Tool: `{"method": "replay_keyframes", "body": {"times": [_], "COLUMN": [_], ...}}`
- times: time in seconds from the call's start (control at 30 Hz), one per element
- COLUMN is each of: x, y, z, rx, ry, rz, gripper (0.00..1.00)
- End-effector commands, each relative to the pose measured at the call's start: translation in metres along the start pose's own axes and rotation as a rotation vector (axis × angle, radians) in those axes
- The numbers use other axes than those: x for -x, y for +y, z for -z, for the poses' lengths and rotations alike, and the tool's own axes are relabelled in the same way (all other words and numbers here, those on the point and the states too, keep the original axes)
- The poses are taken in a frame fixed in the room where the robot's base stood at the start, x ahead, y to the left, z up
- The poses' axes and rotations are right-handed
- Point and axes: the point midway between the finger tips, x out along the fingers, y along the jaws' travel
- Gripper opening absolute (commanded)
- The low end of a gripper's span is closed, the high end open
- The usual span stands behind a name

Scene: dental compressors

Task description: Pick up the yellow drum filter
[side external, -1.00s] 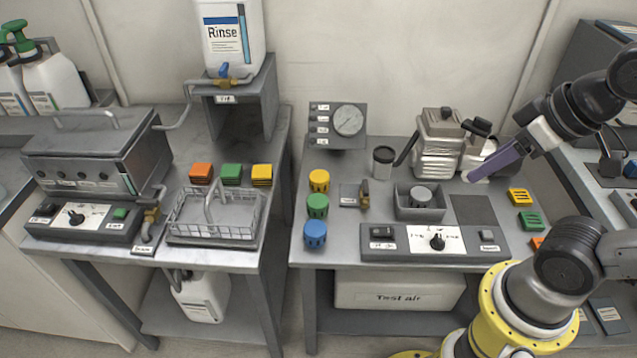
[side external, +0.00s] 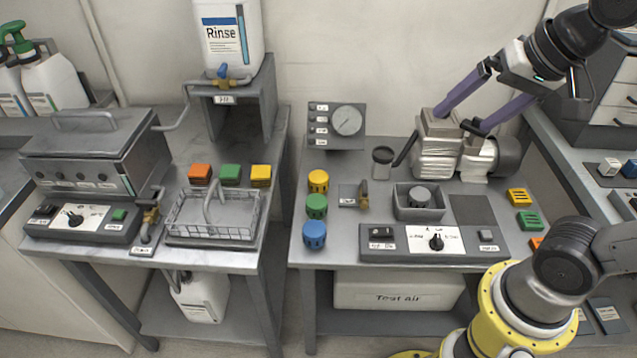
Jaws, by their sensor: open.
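The yellow drum filter (side external: 318,181) stands upright on the right-hand bench near its left edge. It heads a column with a green drum (side external: 316,206) and a blue drum (side external: 314,235) in front of it. My gripper (side external: 461,121) is open, with two purple fingers spread wide. It is to the right of the yellow drum and appears higher, over the silver compressor (side external: 437,150). I cannot tell whether a fingertip touches the compressor.
A gauge panel (side external: 337,126) stands behind the drums and a dark cup (side external: 382,161) to their right. A brass valve (side external: 364,194) and a grey box (side external: 418,213) are also to the right. A control panel (side external: 410,243) lines the bench front. Yellow vented (side external: 518,196) and square (side external: 261,174) pieces lie elsewhere.

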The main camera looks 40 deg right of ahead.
Motion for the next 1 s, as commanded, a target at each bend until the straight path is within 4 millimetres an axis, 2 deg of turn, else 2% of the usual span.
{"method": "replay_keyframes", "body": {"times": [0.03, 0.1, 0.27, 0.37, 0.5, 0.57, 0.73, 0.9, 1.0], "x": [-0.002, -0.007, -0.034, -0.061, -0.110, -0.134, -0.211, -0.289, -0.324], "y": [-0.015, -0.034, -0.073, -0.094, -0.117, -0.125, -0.138, -0.135, -0.128], "z": [0.018, 0.040, 0.086, 0.110, 0.138, 0.147, 0.162, 0.158, 0.149], "rx": [-0.097, -0.234, -0.508, -0.652, -0.822, -0.882, -1.008, -1.031, -1.025], "ry": [-0.010, -0.024, -0.054, -0.070, -0.089, -0.097, -0.117, -0.147, -0.165], "rz": [-0.010, -0.025, -0.075, -0.115, -0.180, -0.211, -0.307, -0.404, -0.454], "gripper": [0.99, 0.99, 0.99, 0.99, 0.99, 0.99, 0.99, 0.99, 0.99]}}
